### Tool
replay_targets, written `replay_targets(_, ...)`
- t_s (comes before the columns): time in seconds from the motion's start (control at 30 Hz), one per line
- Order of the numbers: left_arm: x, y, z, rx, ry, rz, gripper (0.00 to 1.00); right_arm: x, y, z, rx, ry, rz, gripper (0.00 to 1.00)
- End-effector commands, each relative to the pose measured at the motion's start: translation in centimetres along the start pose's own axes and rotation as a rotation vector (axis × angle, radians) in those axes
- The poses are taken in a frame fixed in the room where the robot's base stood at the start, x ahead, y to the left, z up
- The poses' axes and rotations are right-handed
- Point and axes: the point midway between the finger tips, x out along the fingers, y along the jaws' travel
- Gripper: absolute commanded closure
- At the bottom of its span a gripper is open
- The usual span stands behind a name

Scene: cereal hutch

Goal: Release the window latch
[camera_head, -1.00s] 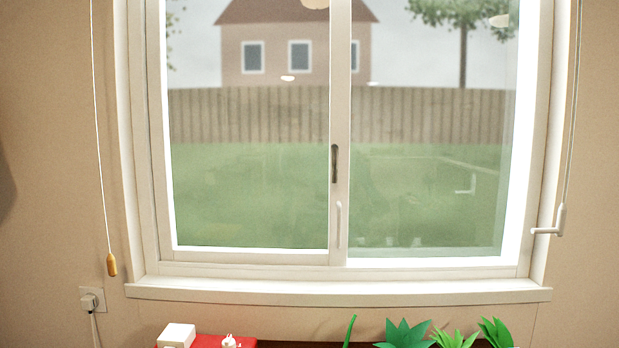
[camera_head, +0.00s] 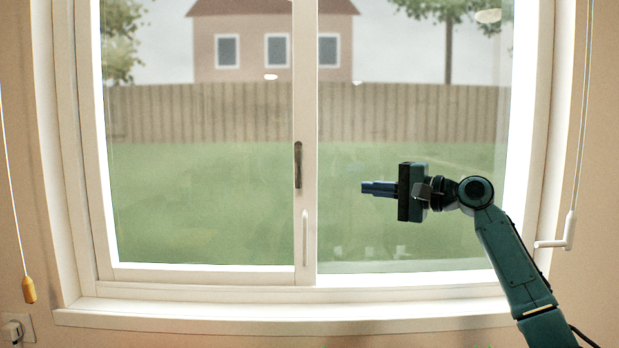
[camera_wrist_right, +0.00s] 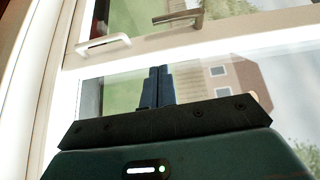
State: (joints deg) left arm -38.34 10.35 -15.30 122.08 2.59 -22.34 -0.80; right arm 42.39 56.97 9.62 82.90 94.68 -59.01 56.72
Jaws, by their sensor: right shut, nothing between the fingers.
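The window (camera_head: 200,268) is a white-framed sliding window with a central stile. A dark latch (camera_head: 298,165) is set upright in the stile; it also shows near the top of the right wrist view (camera_wrist_right: 178,17). A white pull handle (camera_head: 305,237) sits below the latch and also shows in the right wrist view (camera_wrist_right: 103,43). My right gripper (camera_head: 364,187) is shut and empty, its fingers pointing left toward the stile, to the right of the latch and apart from it. In the right wrist view its fingers (camera_wrist_right: 158,70) are together. My left gripper is not in view.
A white sill (camera_head: 290,318) runs below the window. A cord with an orange pull (camera_head: 29,290) hangs at the left, above an outlet (camera_head: 15,330). A white crank handle (camera_head: 560,237) hangs at the right, close to my right arm.

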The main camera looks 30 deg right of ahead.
Motion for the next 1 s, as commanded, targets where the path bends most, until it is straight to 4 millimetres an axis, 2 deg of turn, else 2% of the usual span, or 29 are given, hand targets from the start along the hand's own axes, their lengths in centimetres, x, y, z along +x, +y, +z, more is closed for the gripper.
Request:
replay_targets(0.13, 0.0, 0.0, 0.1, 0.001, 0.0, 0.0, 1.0, -0.8, -1.4, -0.3, 0.02, -0.002, -0.027, 1.0)
replay_targets(0.57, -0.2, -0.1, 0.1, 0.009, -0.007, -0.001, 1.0, -0.3, -1.5, -0.3, 0.022, -0.002, -0.028, 1.0)
replay_targets(0.77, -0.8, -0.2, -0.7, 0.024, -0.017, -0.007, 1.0, 2.6, -1.9, -0.3, 0.025, -0.004, -0.031, 1.0)
replay_targets(1.0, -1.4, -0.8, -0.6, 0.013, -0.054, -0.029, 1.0, 7.9, -2.1, -0.2, 0.025, -0.004, -0.03, 1.0)
